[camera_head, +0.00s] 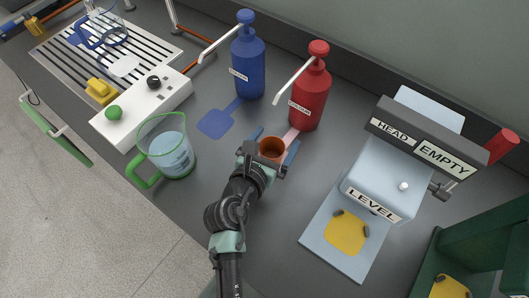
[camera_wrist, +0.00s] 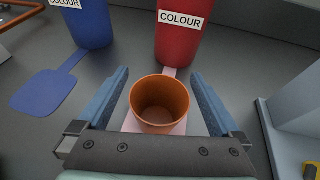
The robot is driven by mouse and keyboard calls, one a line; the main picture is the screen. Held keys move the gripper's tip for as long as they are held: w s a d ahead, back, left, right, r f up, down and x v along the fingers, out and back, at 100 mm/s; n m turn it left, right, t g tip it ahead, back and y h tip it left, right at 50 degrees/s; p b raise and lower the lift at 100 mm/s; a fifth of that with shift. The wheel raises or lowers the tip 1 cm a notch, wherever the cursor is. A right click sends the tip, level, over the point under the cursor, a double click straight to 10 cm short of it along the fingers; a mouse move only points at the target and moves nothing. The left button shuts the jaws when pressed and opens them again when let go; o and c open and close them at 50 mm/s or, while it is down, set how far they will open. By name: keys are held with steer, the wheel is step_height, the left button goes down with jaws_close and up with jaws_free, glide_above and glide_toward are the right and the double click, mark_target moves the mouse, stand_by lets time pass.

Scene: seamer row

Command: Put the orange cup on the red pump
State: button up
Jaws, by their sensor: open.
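The red pump (camera_head: 311,95), a bottle with a red top and a pale spout, stands at the back; its lower body shows in the wrist view (camera_wrist: 183,38). A pink pad (camera_wrist: 170,72) runs out from its foot. The small orange cup (camera_head: 271,150) is upright over the wide end of this pad, and it appears to stand on it. My gripper (camera_head: 274,141) is open, with its blue fingers on either side of the cup. In the wrist view (camera_wrist: 160,76) gaps show between the cup and both fingers. The cup looks empty.
A blue pump (camera_head: 247,65) with a blue pad (camera_head: 214,123) stands left of the red one. A green-handled jug (camera_head: 168,150) stands to the left.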

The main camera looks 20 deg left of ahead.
steer(key=v, duration=1.1)
steer(key=shift+r+p, duration=0.1)
steer(key=shift+p, duration=0.3)
steer(key=shift+s, duration=0.1)
